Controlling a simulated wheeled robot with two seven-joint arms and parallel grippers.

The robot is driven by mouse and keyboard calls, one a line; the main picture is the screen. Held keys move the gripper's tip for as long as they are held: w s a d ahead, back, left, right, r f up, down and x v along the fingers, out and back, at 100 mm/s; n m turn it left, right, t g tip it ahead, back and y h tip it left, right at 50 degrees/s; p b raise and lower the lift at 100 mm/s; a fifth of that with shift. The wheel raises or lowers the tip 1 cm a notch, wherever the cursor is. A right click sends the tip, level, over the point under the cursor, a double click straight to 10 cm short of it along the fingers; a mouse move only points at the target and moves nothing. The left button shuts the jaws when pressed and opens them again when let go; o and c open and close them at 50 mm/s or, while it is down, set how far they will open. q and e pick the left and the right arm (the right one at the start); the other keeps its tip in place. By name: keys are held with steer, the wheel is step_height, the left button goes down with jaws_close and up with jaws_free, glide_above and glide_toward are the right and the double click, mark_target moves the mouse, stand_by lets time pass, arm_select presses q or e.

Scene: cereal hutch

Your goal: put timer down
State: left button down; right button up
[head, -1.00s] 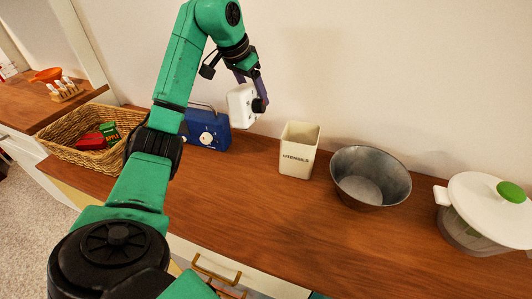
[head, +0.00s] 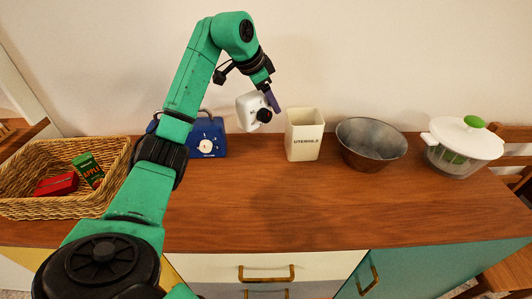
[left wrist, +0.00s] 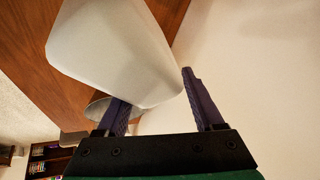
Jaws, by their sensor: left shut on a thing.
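The timer (head: 247,114) is a white block with a black knob. My left gripper (head: 270,97) is shut on it and holds it in the air in front of the wall, between the blue boxy device and the utensil holder in the picture. In the left wrist view the timer (left wrist: 115,45) fills the upper left as a plain white face. One purple finger of my left gripper (left wrist: 160,95) is partly hidden behind the timer; the other shows beside it. My right gripper is in neither view.
A wicker basket (head: 60,208) stands left. The counter's middle front is clear.

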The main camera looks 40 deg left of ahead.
arm_select(q)
steer(key=f, duration=1.4)
steer(key=shift+s+a+f+b, duration=0.1)
steer(key=shift+a+f+b, duration=0.1)
steer(key=shift+b, duration=0.15)
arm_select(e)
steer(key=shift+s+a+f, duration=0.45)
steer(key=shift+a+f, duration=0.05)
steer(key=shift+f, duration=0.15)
arm_select(q)
steer(key=shift+f, duration=0.1)
jaws_free()
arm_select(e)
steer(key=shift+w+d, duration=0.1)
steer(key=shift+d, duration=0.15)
